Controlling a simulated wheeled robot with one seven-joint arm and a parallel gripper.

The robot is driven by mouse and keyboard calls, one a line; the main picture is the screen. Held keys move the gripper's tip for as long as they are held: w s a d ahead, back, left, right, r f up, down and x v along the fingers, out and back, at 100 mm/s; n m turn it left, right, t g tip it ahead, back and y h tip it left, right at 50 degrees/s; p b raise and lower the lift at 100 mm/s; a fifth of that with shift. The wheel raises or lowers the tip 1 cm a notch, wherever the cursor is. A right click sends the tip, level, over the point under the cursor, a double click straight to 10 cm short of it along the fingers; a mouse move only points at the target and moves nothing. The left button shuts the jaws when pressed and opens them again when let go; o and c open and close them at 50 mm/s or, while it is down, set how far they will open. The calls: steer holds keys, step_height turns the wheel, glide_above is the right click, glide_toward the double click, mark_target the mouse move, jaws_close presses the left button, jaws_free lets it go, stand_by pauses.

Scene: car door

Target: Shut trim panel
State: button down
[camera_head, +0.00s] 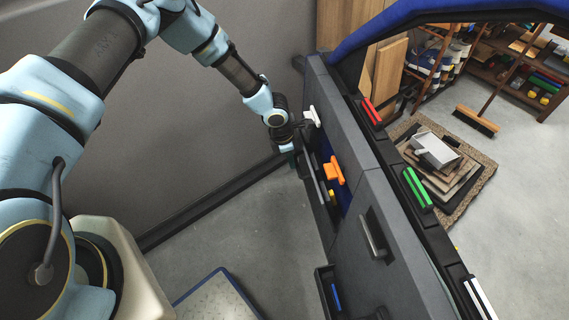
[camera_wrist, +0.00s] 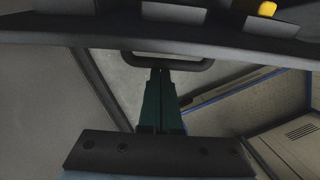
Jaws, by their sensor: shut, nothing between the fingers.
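The car door stands on the right in the head view, with a blue frame (camera_head: 400,22) and a grey trim panel (camera_head: 335,110) on its face. A white handle (camera_head: 312,116) and an orange handle (camera_head: 334,173) stick out from the door. My gripper (camera_head: 292,160) is at the left side of the door, partly hidden by my wrist. In the wrist view its teal fingers (camera_wrist: 160,80) are together and empty. Their tips overlap a dark bar-shaped handle (camera_wrist: 190,64) below a dark ledge (camera_wrist: 60,40). I cannot tell whether they touch it.
A grey pull handle (camera_head: 373,236) is on the nearer door section. Red (camera_head: 370,112) and green (camera_head: 416,187) pieces sit on the door's top edge. A blue-edged plate (camera_head: 218,298) lies on the floor.

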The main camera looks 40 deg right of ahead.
steer(key=shift+s+d+r, duration=0.3)
steer(key=shift+s+d, duration=0.05)
steer(key=shift+d, duration=0.2)
steer(key=shift+s+d+r, duration=0.25)
steer(key=shift+s+d, duration=0.05)
steer(key=shift+d, duration=0.25)
steer(key=shift+s+d+r, duration=0.3)
steer(key=shift+s+d, duration=0.05)
steer(key=shift+d, duration=0.2)
steer(key=w+a+r+p, duration=0.1)
steer(key=w+a+p, duration=0.1)
steer(key=a+p, duration=0.15)
steer(key=d+r+b, duration=0.1)
steer(key=r, duration=0.1)
steer(key=s+d+r+b, duration=0.1)
steer(key=r, duration=0.1)
steer(key=s+d+r+b, duration=0.1)
steer(key=d+r+b, duration=0.1)
steer(key=r, duration=0.1)
steer(key=shift+s+d, duration=0.1)
steer(key=shift+s, duration=0.1)
steer(key=shift+s+d+r, duration=0.2)
steer(key=shift+d+r, duration=0.05)
steer(key=shift+r, duration=0.45)
